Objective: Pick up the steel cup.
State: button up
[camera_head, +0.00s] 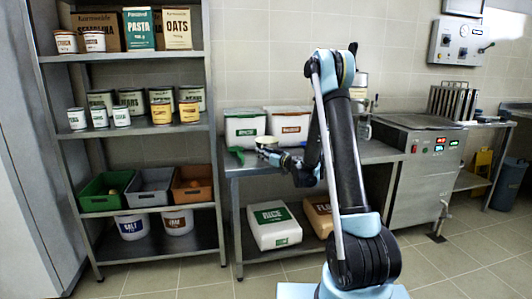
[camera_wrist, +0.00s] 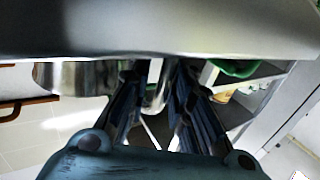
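My gripper (camera_head: 272,156) is low over the left part of the steel table, beside a small round pale-rimmed vessel (camera_head: 266,142) that it partly hides; I cannot tell whether that is the steel cup. In the wrist view my gripper (camera_wrist: 152,76) has its two dark fingers apart. A narrow shiny upright shape (camera_wrist: 155,92) shows in the gap between them, and I see no finger clearly touching it. A wider shiny steel vessel (camera_wrist: 75,78) is left of the fingers, against the steel surface. Which of these is the cup is unclear.
The steel table (camera_head: 385,151) holds a green scoop (camera_head: 237,155) and two white tubs, one with a green label (camera_head: 244,128) and one with a red label (camera_head: 287,123), behind my gripper. A shelf rack (camera_head: 140,138) stands left. Sacks lie on the lower shelf.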

jog(key=shift+a, duration=0.15)
grip_shut()
